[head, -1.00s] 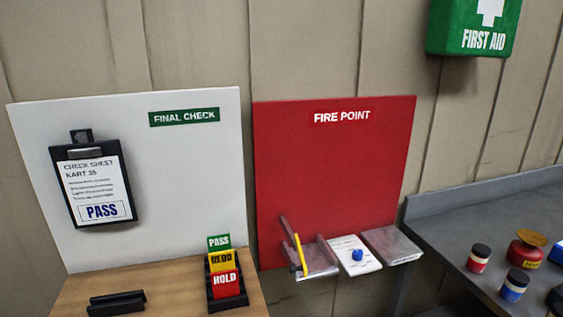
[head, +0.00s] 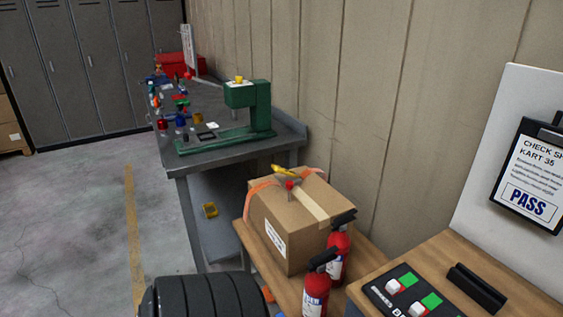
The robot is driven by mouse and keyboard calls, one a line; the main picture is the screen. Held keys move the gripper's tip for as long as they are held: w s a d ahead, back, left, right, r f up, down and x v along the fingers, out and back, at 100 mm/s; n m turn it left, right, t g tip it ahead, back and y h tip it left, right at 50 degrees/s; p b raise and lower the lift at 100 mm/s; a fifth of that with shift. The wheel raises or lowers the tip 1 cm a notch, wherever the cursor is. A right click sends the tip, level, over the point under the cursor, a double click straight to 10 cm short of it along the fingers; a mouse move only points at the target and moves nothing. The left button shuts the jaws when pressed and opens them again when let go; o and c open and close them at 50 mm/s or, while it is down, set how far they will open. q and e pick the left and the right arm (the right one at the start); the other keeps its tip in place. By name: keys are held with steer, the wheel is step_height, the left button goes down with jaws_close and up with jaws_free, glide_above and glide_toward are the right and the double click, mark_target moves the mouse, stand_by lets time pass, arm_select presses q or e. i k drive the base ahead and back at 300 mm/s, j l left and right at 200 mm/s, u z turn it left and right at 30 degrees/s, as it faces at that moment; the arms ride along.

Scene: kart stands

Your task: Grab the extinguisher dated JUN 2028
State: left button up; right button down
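Two red fire extinguishers with black tops stand on a wooden surface beside a cardboard box. The rear extinguisher (head: 340,245) is close to the box's right side. The front extinguisher (head: 315,290) is nearer to me, and its lower part is cut off by the bottom edge of the picture. Both carry white and blue labels, but no date can be read. Neither of my grippers shows in the head view.
The taped cardboard box (head: 285,238) has small items on top. A black tyre (head: 212,297) stands at its front left. A wooden table (head: 440,255) with a button panel (head: 405,292) is at right. A workbench (head: 290,135) holds a green press (head: 248,108). Floor at left is clear.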

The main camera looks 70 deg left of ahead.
mark_target(336, 269)
steer(key=u, duration=1.65)
steer(key=j+z, duration=0.1)
steer(key=j, duration=0.35)
steer(key=i, duration=0.05)
